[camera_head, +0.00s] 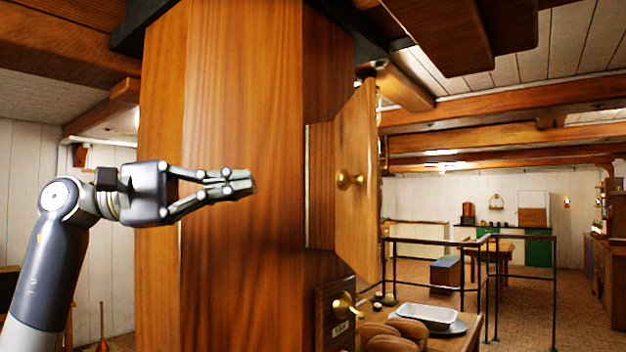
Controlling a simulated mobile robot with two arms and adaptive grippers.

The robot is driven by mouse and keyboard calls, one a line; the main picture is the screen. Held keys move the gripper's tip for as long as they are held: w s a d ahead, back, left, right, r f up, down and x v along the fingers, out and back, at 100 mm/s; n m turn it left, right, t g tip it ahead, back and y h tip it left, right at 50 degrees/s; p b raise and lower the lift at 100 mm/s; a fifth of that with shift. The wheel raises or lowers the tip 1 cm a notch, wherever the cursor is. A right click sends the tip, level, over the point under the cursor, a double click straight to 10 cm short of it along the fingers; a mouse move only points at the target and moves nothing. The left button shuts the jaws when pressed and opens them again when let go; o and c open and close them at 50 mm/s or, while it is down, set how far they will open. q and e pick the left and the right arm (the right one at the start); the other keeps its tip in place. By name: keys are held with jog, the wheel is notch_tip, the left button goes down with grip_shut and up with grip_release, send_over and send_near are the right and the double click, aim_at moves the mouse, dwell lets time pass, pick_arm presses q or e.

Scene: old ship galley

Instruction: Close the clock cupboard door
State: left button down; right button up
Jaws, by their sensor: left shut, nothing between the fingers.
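The clock cupboard (238,120) is a tall wooden column in the middle of the view. Most of the cupboard's inside is hidden from here. My left gripper (247,182) is shut and empty in front of the column's broad face, pointing right. It is left of the door and apart from it in the picture. My right gripper is not in view.
Below the door is a lower panel with a second brass knob (344,306). Beside it a table holds brown rounded loaves (395,331) and a metal tray (428,316). Dark metal railings (437,242) stand behind. Ceiling beams hang low above. Open floor lies to the right.

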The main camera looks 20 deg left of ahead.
pick_arm(q)
jog(key=s+a+m+y, duration=0.1)
jog(key=s+a+y, duration=0.1)
jog(key=a, duration=0.1)
jog(key=p, duration=0.4)
send_near(342, 182)
jog(key=w+d, duration=0.5)
jog(key=shift+w+r+t, duration=0.1)
jog(key=shift+w+t, duration=0.05)
jog(key=shift+t, duration=0.15)
